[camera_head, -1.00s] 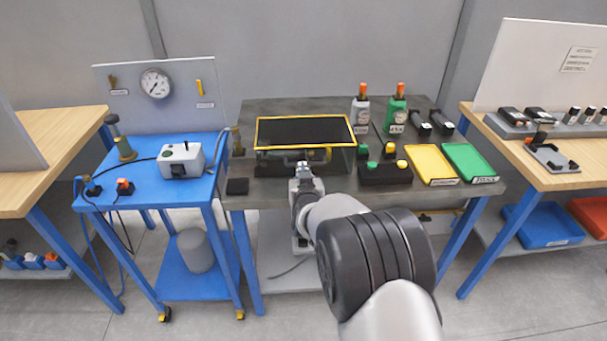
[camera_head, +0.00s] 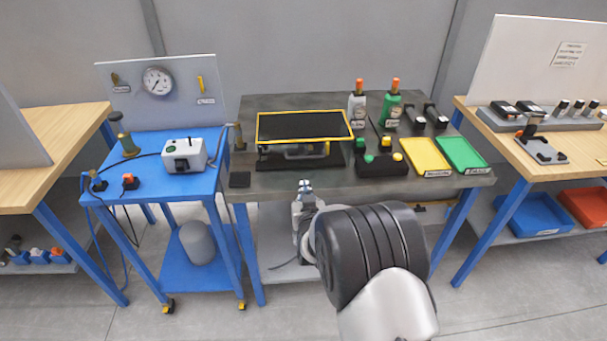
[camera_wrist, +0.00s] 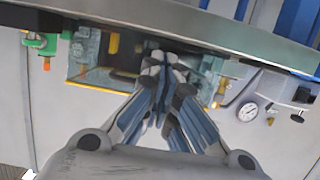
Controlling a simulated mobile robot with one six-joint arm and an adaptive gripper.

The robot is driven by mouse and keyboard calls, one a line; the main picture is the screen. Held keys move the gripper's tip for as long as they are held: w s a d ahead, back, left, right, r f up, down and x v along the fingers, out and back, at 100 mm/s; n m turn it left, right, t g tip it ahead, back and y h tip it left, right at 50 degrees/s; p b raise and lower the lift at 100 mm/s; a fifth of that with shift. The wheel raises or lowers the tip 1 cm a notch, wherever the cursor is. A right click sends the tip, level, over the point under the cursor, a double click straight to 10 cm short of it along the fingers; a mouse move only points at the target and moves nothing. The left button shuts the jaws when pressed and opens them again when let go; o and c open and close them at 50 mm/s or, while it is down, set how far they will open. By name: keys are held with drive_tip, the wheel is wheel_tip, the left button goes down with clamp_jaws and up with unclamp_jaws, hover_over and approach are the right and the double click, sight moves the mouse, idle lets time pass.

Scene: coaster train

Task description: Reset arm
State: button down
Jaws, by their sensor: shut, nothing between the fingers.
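My gripper (camera_head: 304,185) is at the front edge of the dark grey workbench (camera_head: 270,186), in front of the black device with the yellow-rimmed top (camera_head: 352,132). In the wrist view my gripper (camera_wrist: 163,62) has its fingers together with nothing between them. The bench edge (camera_wrist: 215,30) runs across the top of that view. My arm reaches forward from the lower right of the head view.
A blue cart (camera_head: 212,178) with a grey box (camera_head: 184,155) stands left of the bench. Yellow (camera_head: 425,156) and green (camera_head: 461,153) trays, bottles (camera_head: 392,110) and a black button block (camera_head: 382,166) stand right. A wooden table (camera_head: 505,147) is far right.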

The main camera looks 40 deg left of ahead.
drive_tip(key=w+d+r+m+h, duration=0.1)
drive_tip(key=w+d+r+h, duration=0.1)
drive_tip(key=w+d+r, duration=0.5)
drive_tip(key=w+d+r+m+h, duration=0.15)
drive_tip(key=d+r, duration=0.35)
drive_tip(key=d, duration=0.5)
drive_tip(key=s+d+r+m+h, duration=0.1)
drive_tip(key=d+r, duration=0.3)
drive_tip(key=d, duration=0.4)
drive_tip(key=s+d+r+m+h, duration=0.1)
drive_tip(key=d+r+h, duration=0.15)
drive_tip(key=d, duration=0.55)
drive_tip(key=s+d+r+m+g+h, duration=0.1)
drive_tip(key=s+d+r, duration=0.1)
drive_tip(key=s+d, duration=0.6)
drive_tip(key=s+d+r+m+g+h, duration=0.15)
drive_tip(key=s+d, duration=0.35)
drive_tip(key=d, duration=0.6)
drive_tip(key=s+d+f+m+g+h, duration=0.1)
drive_tip(key=s+d, duration=0.3)
drive_tip(key=s, duration=0.4)
drive_tip(key=s+d+m+g+h, duration=0.1)
drive_tip(key=s+d, duration=0.3)
drive_tip(key=s, duration=0.4)
drive_tip(key=shift+d+f+m+g, duration=0.35)
drive_tip(key=shift+d+m, duration=0.05)
drive_tip(key=shift+m, duration=0.1)
